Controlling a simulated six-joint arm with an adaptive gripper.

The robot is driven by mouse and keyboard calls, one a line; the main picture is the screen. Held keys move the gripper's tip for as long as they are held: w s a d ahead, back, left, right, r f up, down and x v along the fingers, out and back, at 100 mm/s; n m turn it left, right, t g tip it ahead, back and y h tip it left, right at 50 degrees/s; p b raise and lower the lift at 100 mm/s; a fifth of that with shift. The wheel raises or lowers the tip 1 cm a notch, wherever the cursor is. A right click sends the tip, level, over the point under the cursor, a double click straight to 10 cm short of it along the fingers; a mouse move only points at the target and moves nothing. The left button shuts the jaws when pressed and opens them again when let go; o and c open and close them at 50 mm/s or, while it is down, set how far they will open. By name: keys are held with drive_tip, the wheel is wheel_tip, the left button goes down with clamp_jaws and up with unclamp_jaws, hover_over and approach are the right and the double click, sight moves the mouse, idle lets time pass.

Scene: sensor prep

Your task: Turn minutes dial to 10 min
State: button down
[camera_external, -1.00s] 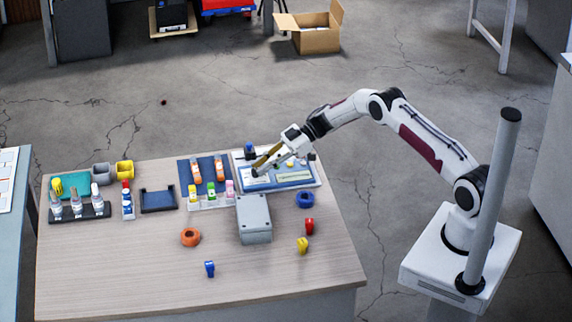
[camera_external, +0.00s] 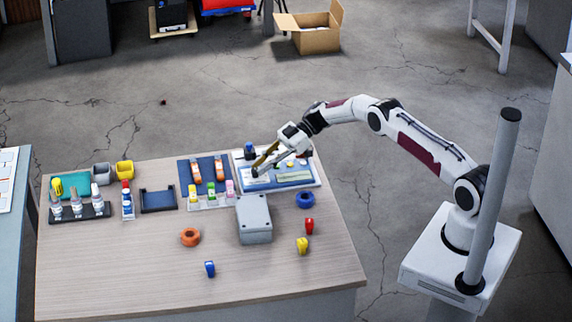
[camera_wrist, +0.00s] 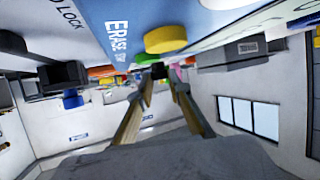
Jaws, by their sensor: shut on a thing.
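The control panel (camera_external: 312,182) lies at the back right of the table, a white board with a blue face. It fills the top of the wrist view (camera_wrist: 125,12), where "ERASE" and "LOCK" can be read. My gripper (camera_external: 257,170) reaches down to the panel's left part. In the wrist view its two long fingers (camera_wrist: 163,76) converge on a small dark knob (camera_wrist: 158,71). They are shut on it. It appears to be the minutes dial, but its label and pointer are hidden, so its setting cannot be read.
A yellow button (camera_wrist: 166,39) is close to the fingertips. A dark block with a blue part (camera_external: 249,151) stands at the panel's back left. A grey box (camera_external: 254,218) and a blue ring (camera_external: 305,199) lie in front. A bottle rack (camera_external: 212,201) is to the left.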

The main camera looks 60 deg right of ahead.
drive_tip(key=shift+a+r, duration=0.15)
drive_tip(key=shift+a, duration=0.05)
drive_tip(key=c, duration=1.9)
unclamp_jaws()
drive_tip(key=shift+d, duration=0.15)
drive_tip(key=shift+d, duration=0.15)
drive_tip(key=v, duration=1.1)
drive_tip(key=shift+s+d+r, duration=0.1)
drive_tip(key=shift+s+d, duration=0.1)
drive_tip(key=shift+d, duration=0.05)
drive_tip(key=shift+w, duration=0.1)
